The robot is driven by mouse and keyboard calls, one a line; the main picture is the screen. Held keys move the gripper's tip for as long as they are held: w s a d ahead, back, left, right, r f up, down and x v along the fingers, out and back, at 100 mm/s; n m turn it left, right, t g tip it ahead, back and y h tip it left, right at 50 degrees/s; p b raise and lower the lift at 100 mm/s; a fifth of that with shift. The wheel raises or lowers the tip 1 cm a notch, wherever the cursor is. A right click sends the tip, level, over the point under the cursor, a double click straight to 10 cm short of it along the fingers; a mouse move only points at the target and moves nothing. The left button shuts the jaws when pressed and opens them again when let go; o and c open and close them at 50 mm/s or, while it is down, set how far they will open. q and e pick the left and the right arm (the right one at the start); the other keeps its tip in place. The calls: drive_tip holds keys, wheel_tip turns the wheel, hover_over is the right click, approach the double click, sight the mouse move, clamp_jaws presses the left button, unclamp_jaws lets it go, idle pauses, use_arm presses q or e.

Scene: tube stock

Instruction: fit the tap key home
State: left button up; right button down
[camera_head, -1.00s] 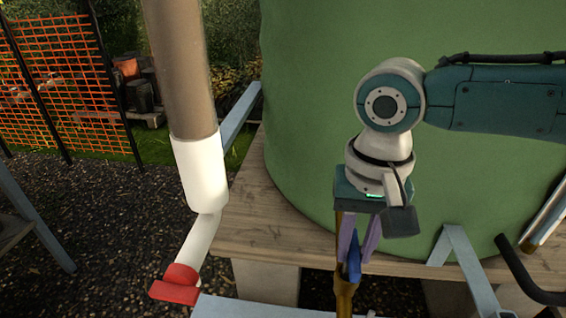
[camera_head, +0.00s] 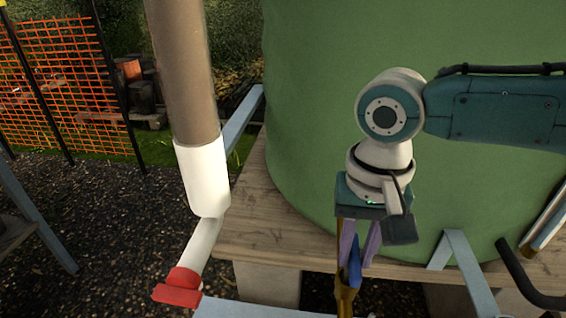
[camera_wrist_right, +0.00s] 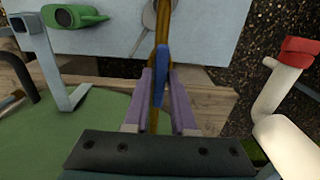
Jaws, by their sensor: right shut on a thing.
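My right gripper (camera_head: 357,262) reaches down in front of the green tank, with its purple fingers pointing downward. It is shut on a slim blue piece (camera_head: 354,265), which I take to be the tap key. In the right wrist view the blue piece (camera_wrist_right: 161,62) stands between the two fingers (camera_wrist_right: 161,80), against a brass-coloured stem (camera_wrist_right: 163,25). The brass part also shows below the fingers in the head view (camera_head: 345,298). Its lower end is cut off by the picture edge, and I cannot tell how the key is seated. My left gripper is out of view.
The green tank (camera_head: 320,120) stands on a wooden platform (camera_head: 255,220). A brown pipe with a white sleeve (camera_head: 203,177) and red-ended elbow (camera_head: 178,287) stands left.

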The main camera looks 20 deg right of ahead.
drive_tip(key=c, duration=0.7)
unclamp_jaws()
drive_tip(key=shift+o, duration=0.2)
wheel_tip(320, 180, up, 10)
drive_tip(key=p, duration=0.2)
drive_tip(key=shift+p, duration=0.35)
